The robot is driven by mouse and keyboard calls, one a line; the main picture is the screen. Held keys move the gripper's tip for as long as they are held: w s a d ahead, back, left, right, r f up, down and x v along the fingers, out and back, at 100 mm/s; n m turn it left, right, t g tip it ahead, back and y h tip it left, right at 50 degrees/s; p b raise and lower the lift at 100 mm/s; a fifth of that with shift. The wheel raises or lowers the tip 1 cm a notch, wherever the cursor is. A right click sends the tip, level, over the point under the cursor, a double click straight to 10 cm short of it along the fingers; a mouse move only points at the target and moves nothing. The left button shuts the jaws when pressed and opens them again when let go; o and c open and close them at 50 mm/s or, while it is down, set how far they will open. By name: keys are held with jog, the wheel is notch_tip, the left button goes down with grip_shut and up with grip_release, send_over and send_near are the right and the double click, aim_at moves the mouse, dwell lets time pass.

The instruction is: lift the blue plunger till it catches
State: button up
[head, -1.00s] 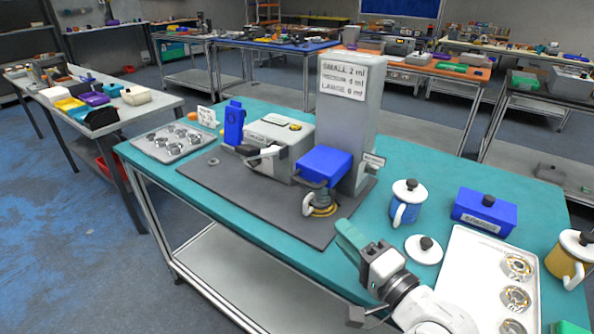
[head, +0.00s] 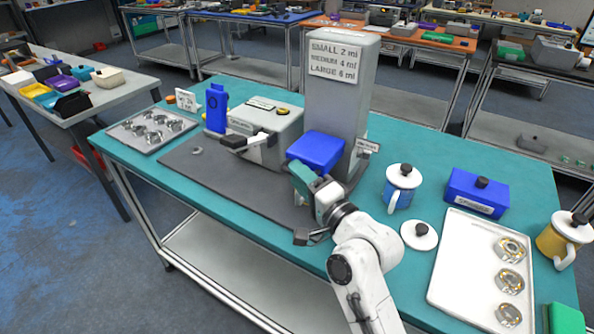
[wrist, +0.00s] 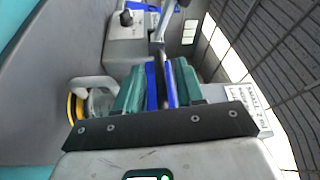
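A blue block (head: 318,150), which I take to be the plunger, juts from the front of the tall grey column (head: 347,100). My gripper (head: 302,178) has teal fingers and is at the front lower side of the block in the head view, covering its lower part. In the wrist view, my two teal fingers (wrist: 160,88) stand apart. Blue strips and a dark bar show between or just beyond them, with a little grey showing between. I cannot tell whether the fingers touch any of it.
A grey machine with a lever (head: 265,130) stands left of the column on a dark mat (head: 225,180). A blue mug (head: 402,188), a loose lid (head: 419,235), a blue box (head: 477,193) and a white tray (head: 470,270) are at right. A yellow-rimmed cup (wrist: 78,105) shows left in the wrist view.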

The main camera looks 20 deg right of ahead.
jog(key=shift+w+a, duration=0.15)
jog(key=shift+w, duration=0.5)
jog(key=shift+c, duration=0.4)
grip_shut()
jog(key=shift+r, duration=0.1)
